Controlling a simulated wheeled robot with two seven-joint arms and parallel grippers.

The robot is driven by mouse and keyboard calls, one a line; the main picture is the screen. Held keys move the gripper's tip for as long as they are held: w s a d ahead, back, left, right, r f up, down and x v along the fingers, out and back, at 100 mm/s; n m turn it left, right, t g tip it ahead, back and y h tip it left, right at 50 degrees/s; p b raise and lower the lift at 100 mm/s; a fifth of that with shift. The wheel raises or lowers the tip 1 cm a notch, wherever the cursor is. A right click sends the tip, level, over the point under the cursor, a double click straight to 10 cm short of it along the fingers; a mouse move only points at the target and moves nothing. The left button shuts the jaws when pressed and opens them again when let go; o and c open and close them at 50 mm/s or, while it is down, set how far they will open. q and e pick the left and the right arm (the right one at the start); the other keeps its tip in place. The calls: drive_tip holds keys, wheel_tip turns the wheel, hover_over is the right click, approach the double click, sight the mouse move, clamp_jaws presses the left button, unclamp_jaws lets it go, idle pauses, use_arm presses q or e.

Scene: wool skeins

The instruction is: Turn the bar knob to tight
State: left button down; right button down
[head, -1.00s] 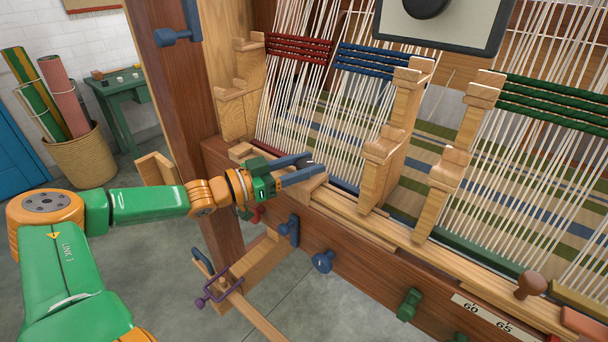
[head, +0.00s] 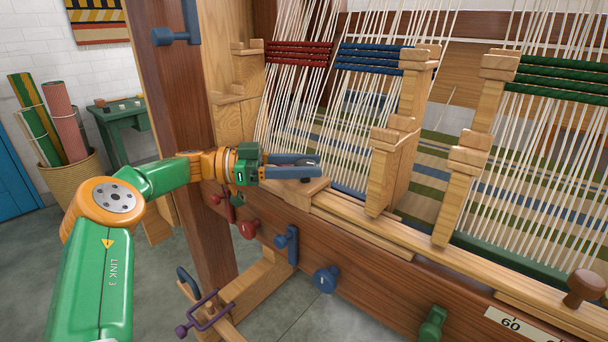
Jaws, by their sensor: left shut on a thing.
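My left gripper (head: 302,166) is at the left end of the loom's front beam, over a small wooden block (head: 296,190). Its two blue-grey fingers point right and are shut on a small dark piece between their tips. I take this piece to be the bar knob; the fingers hide most of it. A dark round base (head: 307,180) shows under the fingers on the block. No marking for tight can be read there. My right gripper is out of view.
A brown wooden knob (head: 583,287) stands at the right, near a number plate (head: 515,324). Wooden posts (head: 392,165) and warp threads rise behind the gripper.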

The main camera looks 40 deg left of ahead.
use_arm(q)
drive_tip(key=shift+f+m+g, duration=0.1)
drive_tip(key=shift+m+g, duration=0.2)
drive_tip(key=shift+g, duration=0.1)
drive_tip(key=shift+h, duration=0.3)
drive_tip(key=shift+c, duration=1.7)
unclamp_jaws()
drive_tip(key=shift+w+d, duration=0.1)
